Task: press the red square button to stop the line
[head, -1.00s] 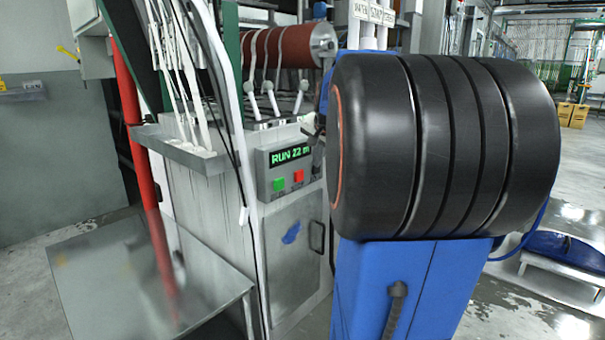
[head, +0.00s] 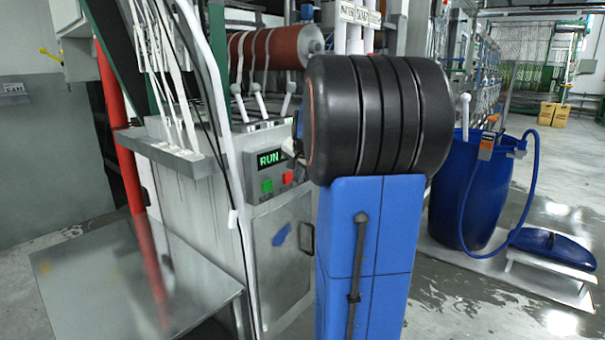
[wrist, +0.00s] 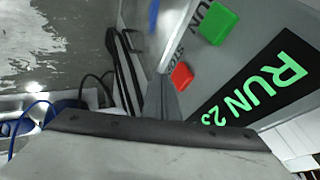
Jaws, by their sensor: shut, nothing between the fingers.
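The red square button (head: 288,177) sits on the grey control panel, right of the green square button (head: 267,186) and below the lit display (head: 270,158). In the wrist view the red button (wrist: 181,76) shows just beyond the tip of my gripper (wrist: 162,84), between the green button (wrist: 219,24) and the narrow grey fingers. The fingers are shut and empty. They point at the panel close to the red button; whether they touch it I cannot tell. The display in the wrist view (wrist: 255,90) reads RUN 23.
A steel table (head: 130,285) stands at front left, beside a red post (head: 125,150). White webbing strands (head: 165,80) hang left of the panel. Cardboard boxes (head: 553,113) stand far back.

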